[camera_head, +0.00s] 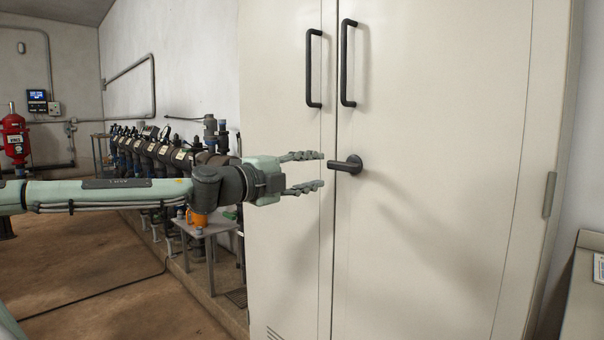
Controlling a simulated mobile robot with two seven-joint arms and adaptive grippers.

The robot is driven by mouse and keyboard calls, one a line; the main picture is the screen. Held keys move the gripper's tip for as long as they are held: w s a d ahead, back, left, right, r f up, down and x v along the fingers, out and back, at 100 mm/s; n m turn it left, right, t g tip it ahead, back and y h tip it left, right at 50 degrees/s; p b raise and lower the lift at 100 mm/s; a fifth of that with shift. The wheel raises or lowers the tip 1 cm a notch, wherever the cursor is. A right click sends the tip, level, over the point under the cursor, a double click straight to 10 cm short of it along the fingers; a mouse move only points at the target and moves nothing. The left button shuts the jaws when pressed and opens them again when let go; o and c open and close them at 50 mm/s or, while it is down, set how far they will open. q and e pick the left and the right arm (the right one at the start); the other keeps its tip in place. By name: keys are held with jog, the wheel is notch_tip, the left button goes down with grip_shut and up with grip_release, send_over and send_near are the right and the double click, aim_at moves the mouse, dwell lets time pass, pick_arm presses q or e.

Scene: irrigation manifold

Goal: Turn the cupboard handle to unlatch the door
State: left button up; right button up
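The cupboard (430,230) is tall and pale cream, with two doors that stand shut against each other. A short dark lever handle (345,165) sits on the right door beside the seam, roughly horizontal with its free end to the left. My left gripper (322,171) comes in from the left in front of the left door. Its two grey fingers are spread apart, one above and one below the handle's height. The fingertips are close to the handle's left end; I cannot tell whether they touch it. Nothing is between the fingers. My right gripper is not in view.
Two black vertical pull bars (314,68) (348,63) are fixed above the handle. A row of dark manifold valves (160,150) and a small grey table (208,228) stand left of the cupboard. A sloped panel (585,290) is at lower right. Brown floor lies open at lower left.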

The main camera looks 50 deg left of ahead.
pick_arm(q)
jog(key=shift+s, duration=1.3)
